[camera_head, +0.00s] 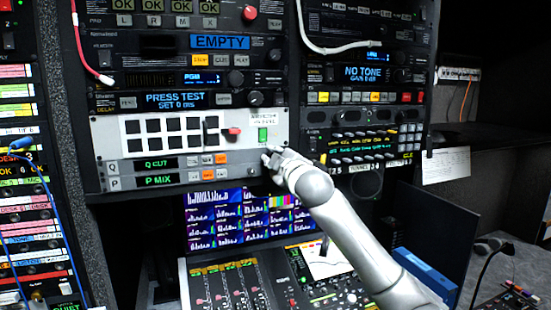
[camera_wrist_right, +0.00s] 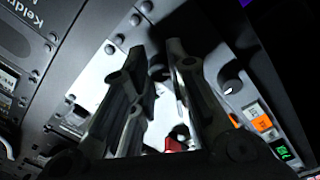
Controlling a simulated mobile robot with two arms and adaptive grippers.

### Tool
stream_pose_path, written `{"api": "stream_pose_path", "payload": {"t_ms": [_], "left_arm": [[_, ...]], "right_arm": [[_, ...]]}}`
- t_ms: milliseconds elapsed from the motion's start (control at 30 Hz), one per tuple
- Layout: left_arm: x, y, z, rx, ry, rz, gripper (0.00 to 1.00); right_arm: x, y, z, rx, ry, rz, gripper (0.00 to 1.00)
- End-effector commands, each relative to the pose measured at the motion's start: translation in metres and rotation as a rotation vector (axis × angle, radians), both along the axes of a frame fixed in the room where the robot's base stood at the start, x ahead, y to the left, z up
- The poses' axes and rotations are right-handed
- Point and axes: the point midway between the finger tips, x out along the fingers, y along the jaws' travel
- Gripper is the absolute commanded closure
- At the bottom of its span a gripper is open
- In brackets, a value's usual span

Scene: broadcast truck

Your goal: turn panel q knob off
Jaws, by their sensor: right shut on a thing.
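Panel Q is the row with the lit "Q CUT" display (camera_head: 160,163) in the left rack, with an orange button (camera_head: 221,158) lit. My right gripper (camera_head: 268,153) is at the right end of this row. In the right wrist view its two fingers (camera_wrist_right: 162,58) point at the panel and close around a small dark knob (camera_wrist_right: 158,72), partly hidden by the fingers. I cannot read the knob's pointer. In the head view the knob is hidden behind my right gripper. My left gripper is not in view.
The "P MIX" row (camera_head: 158,180) lies just below, with its own knob (camera_head: 252,171). Above is a white panel with black squares, a red lever (camera_head: 233,131) and a green switch (camera_head: 263,135). Monitors (camera_head: 240,215) and a mixing desk (camera_head: 240,285) lie below.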

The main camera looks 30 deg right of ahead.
Motion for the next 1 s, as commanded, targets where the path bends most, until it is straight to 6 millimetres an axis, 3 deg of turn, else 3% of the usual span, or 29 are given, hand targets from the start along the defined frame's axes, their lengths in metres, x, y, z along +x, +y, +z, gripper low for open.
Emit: {"api": "stream_pose_path", "payload": {"t_ms": [67,100,267,667,1000], "left_arm": [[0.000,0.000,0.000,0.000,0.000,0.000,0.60],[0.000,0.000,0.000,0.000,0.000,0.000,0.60],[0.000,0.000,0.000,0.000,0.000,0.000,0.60],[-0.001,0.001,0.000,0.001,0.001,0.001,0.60],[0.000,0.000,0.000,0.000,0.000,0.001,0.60]], "right_arm": [[-0.001,-0.002,0.005,-0.002,-0.010,-0.004,1.00],[-0.001,-0.002,0.005,-0.002,-0.010,-0.004,0.78],[-0.001,-0.002,0.004,-0.001,-0.007,-0.003,0.60],[-0.004,0.000,0.001,0.000,-0.002,-0.001,0.60],[-0.050,0.012,-0.001,-0.002,-0.003,-0.001,0.60]]}}
